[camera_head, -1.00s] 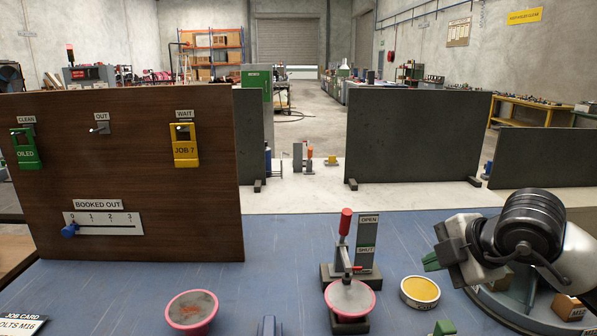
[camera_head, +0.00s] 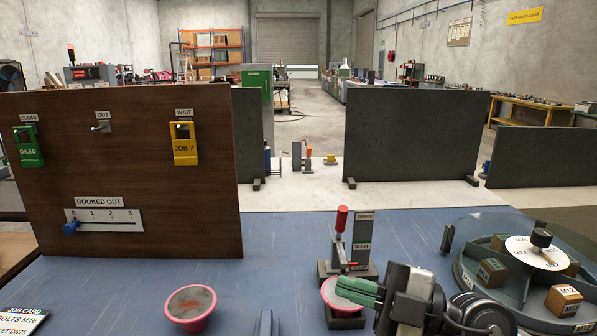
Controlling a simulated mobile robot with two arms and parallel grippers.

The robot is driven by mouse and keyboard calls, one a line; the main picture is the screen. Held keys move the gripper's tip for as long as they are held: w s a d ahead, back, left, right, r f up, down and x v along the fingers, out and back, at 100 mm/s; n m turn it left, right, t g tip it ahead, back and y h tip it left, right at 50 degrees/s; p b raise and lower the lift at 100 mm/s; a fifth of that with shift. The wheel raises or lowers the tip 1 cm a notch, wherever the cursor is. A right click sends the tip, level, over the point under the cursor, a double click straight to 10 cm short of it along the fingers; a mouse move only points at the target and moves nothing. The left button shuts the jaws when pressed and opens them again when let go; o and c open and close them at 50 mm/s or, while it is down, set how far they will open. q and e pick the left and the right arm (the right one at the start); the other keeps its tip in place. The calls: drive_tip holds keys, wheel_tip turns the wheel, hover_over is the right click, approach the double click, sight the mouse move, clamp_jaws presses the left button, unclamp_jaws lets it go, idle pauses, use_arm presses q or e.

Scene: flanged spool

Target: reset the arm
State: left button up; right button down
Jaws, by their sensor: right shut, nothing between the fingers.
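My right gripper (camera_head: 345,287), with green fingers pointing left, is shut and empty. It is at the lower right of centre, in front of a pink-rimmed bowl (camera_head: 330,289) at the toggle clamp (camera_head: 340,240) and hides part of that bowl. Whether the fingers touch the bowl cannot be told. The clamp's red handle stands upright beside a plate marked OPEN and SHUT (camera_head: 364,232). My left gripper is not in view.
Another pink-rimmed bowl (camera_head: 190,307) stands on the blue bench (camera_head: 270,240). A round carousel (camera_head: 464,285) with labelled blocks is at the right. A brown board (camera_head: 130,160) with tags and a BOOKED OUT slider stands at the left. The bench's middle is largely clear.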

drive_tip(key=w+d+f+m+t+h, duration=0.25)
drive_tip(key=d+m+t+h, duration=0.65)
drive_tip(key=m+t, duration=0.85)
drive_tip(key=s+d+f+m+g+h, duration=0.1)
drive_tip(key=d+f+m+g+h, duration=0.25)
drive_tip(key=f+h, duration=0.35)
drive_tip(key=s+d+f+m+g+h, duration=0.25)
drive_tip(key=f+m+h, duration=0.2)
drive_tip(key=f, duration=0.35)
drive_tip(key=s+a+f+n+g+y, duration=0.2)
drive_tip(key=s+f+g, duration=1.2)
drive_tip(key=s+f, duration=0.35)
wheel_tip(320, 180, down, 25)
drive_tip(key=s, duration=0.2)
drive_tip(key=s+d+f+g+p, duration=0.1)
drive_tip(key=s+d+f+g, duration=0.1)
drive_tip(key=s+f, duration=1.2)
drive_tip(key=shift+s+d+f, duration=0.25)
drive_tip(key=shift+s+d, duration=0.45)
drive_tip(key=shift+s, duration=0.15)
